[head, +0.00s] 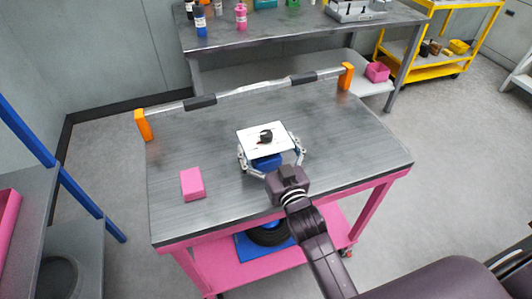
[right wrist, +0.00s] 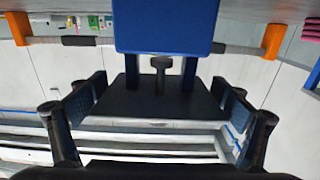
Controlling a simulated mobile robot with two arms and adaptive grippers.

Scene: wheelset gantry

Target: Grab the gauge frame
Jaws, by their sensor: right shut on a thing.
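The gauge frame appears to be the long bar (head: 240,92) with orange end blocks and two dark grip sleeves. It lies along the far edge of the table in the head view, and its orange ends show near the top of the right wrist view (right wrist: 272,40). My right gripper (head: 270,150) is over the table's middle, short of the bar and apart from it. It is shut on a flat plate with a blue block (right wrist: 165,25). The plate looks white in the head view and dark in the right wrist view (right wrist: 160,103). My left gripper is not in view.
The table (head: 350,140) has a grey top and pink legs. A pink block (head: 192,184) lies at its left, with bare top around it. A black wheel (head: 268,236) sits on the lower shelf. Behind are a workbench (head: 290,36) with bottles and a yellow cart (head: 398,52).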

